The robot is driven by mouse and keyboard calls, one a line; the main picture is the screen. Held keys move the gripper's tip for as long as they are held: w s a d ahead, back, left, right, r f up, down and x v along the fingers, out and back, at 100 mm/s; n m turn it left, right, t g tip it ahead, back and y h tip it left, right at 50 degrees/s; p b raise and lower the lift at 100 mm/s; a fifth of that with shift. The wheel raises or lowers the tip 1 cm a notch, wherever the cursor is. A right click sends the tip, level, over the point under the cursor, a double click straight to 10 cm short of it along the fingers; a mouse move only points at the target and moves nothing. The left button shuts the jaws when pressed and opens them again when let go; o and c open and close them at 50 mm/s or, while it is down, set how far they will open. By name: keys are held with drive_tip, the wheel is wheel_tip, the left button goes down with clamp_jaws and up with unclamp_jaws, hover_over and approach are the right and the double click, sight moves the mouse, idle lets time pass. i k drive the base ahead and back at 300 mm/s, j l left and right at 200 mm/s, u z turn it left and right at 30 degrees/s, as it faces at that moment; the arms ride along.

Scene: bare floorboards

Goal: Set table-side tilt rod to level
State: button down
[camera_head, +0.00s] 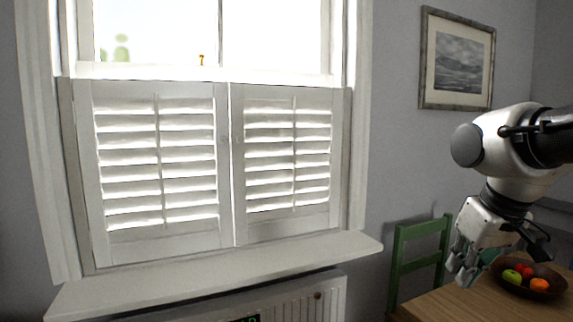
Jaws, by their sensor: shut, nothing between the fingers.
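White plantation shutters cover the lower window as two closed panels. The right panel (287,225), on the table side, has a thin vertical tilt rod (294,150) down the middle of its louvers. The left panel (160,240) has a similar rod (160,150). Bright light shows between the louvers of both panels; their exact angle is hard to tell. My gripper (462,274) is shut and empty, pointing down at the right. It is well to the right of the table-side rod and lower than it, touching neither panel.
A wooden table (450,305) at lower right bears a dark bowl (515,288) of fruit close to my gripper. A green chair (418,232) stands behind the table. The window sill (220,275) juts out above a radiator (310,300). A framed picture (456,60) hangs on the wall.

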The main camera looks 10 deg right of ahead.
sight(260, 116)
drive_tip(key=i+j, duration=0.1)
drive_tip(key=i, duration=0.65)
drive_tip(key=i+j, duration=0.1)
drive_tip(key=i, duration=0.65)
